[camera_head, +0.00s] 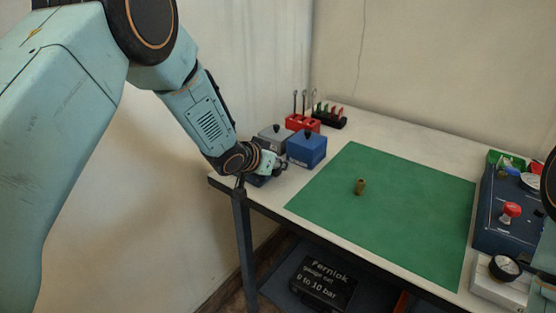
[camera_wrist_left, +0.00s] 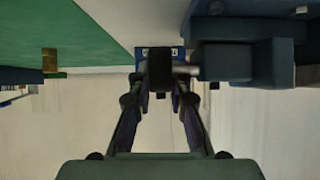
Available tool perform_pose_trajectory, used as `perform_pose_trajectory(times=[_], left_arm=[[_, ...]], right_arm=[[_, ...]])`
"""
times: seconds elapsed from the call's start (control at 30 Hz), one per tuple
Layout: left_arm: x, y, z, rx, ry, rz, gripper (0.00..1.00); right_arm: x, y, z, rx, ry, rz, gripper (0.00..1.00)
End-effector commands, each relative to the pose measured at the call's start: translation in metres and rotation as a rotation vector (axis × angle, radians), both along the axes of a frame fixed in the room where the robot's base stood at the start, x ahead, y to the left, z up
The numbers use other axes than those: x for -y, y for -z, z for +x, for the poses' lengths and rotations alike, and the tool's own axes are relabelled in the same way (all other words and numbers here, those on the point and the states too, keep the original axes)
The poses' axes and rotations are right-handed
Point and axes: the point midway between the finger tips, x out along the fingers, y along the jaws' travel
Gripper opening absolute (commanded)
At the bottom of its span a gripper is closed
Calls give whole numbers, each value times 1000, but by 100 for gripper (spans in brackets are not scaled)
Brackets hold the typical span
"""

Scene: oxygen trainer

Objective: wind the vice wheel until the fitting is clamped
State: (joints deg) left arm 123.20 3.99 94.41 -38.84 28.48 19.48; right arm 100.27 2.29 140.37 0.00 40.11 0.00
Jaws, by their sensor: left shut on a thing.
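The vice (camera_head: 257,181) is a small dark blue body at the table's left edge, mostly hidden behind my left gripper (camera_head: 270,164). In the left wrist view the dark blue vice body (camera_wrist_left: 240,62) is at the right, with a metal spindle running left from it. My left gripper (camera_wrist_left: 160,78) is shut on a dark part at the spindle's end, which looks like the wheel. Whether anything sits between the vice jaws is hidden.
A blue box (camera_head: 306,149) and a grey box (camera_head: 274,139) stand close behind the gripper. Red (camera_head: 302,123) and black (camera_head: 330,119) tool racks are further back. A blue panel (camera_head: 497,212) and a gauge (camera_head: 505,267) are at the right. Most of the green mat (camera_head: 400,230) is clear.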

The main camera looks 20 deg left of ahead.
Motion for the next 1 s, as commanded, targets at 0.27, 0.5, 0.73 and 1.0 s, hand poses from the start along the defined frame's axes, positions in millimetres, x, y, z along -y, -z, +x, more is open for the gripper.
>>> perform_pose_trajectory(times=[0.27, 0.5, 0.73, 1.0], left_arm=[[1, 2, -1, -5, 5, 2, 0], [1, 2, -1, -4, 4, 2, 28], [1, 1, -1, -2, 1, 1, 28], [-7, -16, -20, -1, -1, -2, 28]], right_arm=[[0, 0, 0, 0, 0, 0, 40], [0, 0, 0, 0, 0, 0, 40], [0, 0, 0, 0, 0, 0, 40], [0, 0, 0, 0, 0, 0, 40]])
